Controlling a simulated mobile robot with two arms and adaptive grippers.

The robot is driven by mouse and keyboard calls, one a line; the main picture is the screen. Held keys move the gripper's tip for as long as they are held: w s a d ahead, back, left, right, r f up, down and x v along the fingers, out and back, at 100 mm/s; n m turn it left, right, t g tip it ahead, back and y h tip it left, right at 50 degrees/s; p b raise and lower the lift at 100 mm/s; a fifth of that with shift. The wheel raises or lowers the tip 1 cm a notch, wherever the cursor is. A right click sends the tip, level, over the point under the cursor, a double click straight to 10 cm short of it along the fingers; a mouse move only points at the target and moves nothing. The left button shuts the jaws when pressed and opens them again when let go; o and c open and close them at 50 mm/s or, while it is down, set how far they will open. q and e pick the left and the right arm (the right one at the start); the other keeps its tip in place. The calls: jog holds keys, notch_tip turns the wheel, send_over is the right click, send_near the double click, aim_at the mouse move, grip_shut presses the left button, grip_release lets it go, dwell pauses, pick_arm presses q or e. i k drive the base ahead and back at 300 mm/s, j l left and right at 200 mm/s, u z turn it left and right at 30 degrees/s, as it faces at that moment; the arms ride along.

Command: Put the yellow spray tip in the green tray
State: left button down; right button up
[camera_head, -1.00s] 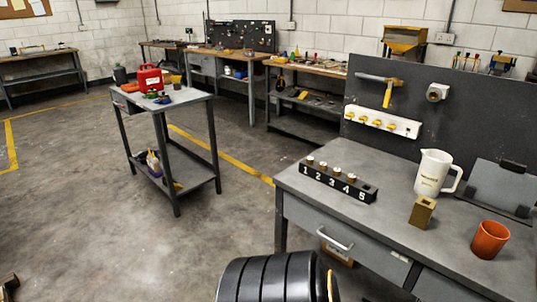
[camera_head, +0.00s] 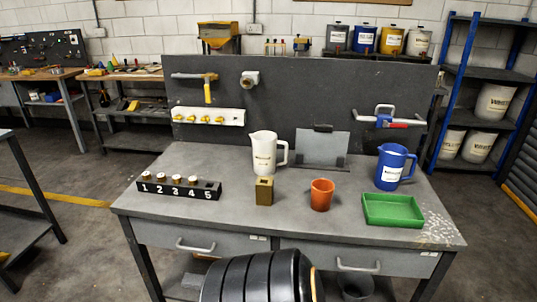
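The green tray (camera_head: 392,210) lies at the right end of the grey workbench and looks empty. Several small yellow valve-like pieces sit on a white rail (camera_head: 240,117) on the back panel. A black numbered block (camera_head: 150,190) on the bench's left holds several small pieces with pale tops and brass-coloured bases; its right-most place looks empty. I cannot tell which of these small pieces, if any, is the yellow spray tip. Neither of my grippers is in view.
On the bench stand a white jug (camera_head: 263,155), a brass-coloured block (camera_head: 264,191), an orange cup (camera_head: 321,195), a grey plate on a stand (camera_head: 322,147) and a blue jug (camera_head: 391,168). The front middle of the bench top is clear. Blue-framed shelves (camera_head: 440,105) stand at the right.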

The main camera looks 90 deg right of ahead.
aim_at(390, 213)
jog(key=k+l+z, duration=0.45)
jog(key=z, duration=0.15)
jog(key=k+l+z, duration=0.35)
jog(key=l+z, duration=0.2)
jog(key=k+l+z, duration=0.1)
jog(key=l+z, duration=0.2)
jog(key=l, duration=0.2)
jog(key=l+z, duration=0.3)
jog(key=k+l, duration=0.05)
jog(key=l, duration=0.05)
